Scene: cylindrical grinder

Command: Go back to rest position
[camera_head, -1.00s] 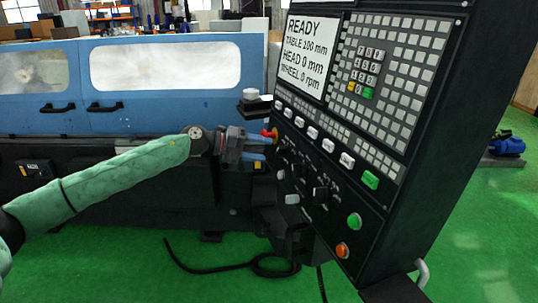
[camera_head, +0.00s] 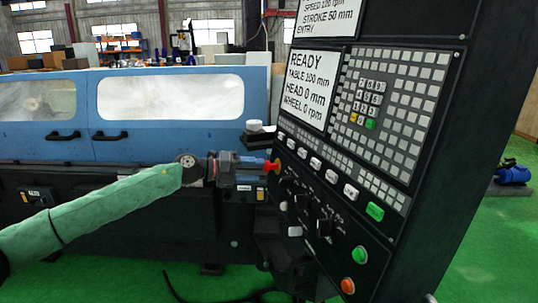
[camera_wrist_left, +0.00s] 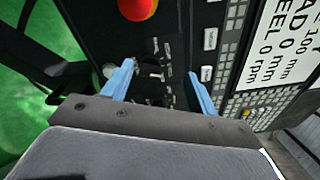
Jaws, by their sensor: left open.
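My left arm comes in from the left in the head view. Its gripper (camera_head: 252,164) is in front of the left edge of the black control panel (camera_head: 440,185), close to a red button (camera_head: 272,166). In the left wrist view, the two blue fingers of the left gripper (camera_wrist_left: 160,85) are apart with nothing between them. They point at the panel's knobs and switches. The red button (camera_wrist_left: 137,8) is at the top of that view, outside the fingers. The panel screen (camera_head: 308,75) reads READY. My right gripper is not in view.
The blue grinder housing (camera_head: 180,135), with windows and closed doors, stands behind the arm. Green floor (camera_head: 130,285) is free at the lower left. A black cable lies on it near the machine. A blue motor-like object (camera_head: 512,174) is on the floor at the right.

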